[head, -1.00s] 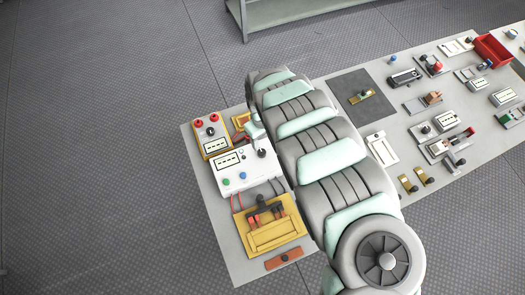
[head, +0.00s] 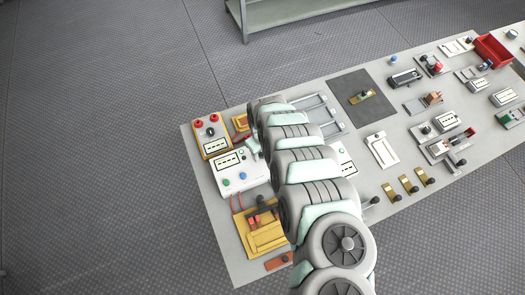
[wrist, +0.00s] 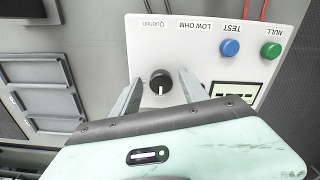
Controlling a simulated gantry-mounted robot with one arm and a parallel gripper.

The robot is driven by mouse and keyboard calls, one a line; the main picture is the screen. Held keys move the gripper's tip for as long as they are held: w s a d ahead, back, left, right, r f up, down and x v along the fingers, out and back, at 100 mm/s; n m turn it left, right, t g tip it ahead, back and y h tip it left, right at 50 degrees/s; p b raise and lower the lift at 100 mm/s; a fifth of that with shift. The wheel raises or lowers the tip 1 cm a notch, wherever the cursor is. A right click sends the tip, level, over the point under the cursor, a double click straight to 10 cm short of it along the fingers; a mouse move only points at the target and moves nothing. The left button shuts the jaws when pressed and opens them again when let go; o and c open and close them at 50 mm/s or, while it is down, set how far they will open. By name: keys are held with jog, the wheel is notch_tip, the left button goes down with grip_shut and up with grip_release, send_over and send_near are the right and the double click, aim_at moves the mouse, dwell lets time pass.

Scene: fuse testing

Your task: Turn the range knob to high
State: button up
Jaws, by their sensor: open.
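The white low-ohm meter (head: 232,180) stands on the left part of the bench. In the wrist view its panel (wrist: 145,38) appears upside down. A round black knob (wrist: 160,83) with a white pointer line sits on the panel; the line points down in that picture. No range marks are legible around it. My gripper (wrist: 159,76) is open, with one finger on each side of the knob; whether either finger touches it I cannot tell.
A blue TEST button (wrist: 230,47), a green NULL button (wrist: 271,51) and a display (wrist: 234,95) are beside the knob. A yellow unit with red terminals (head: 211,137) stands behind the meter, and a yellow fixture (head: 262,235) in front. Grey frames (wrist: 43,103) lie to one side.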

jog(key=shift+c, duration=0.4)
grip_shut()
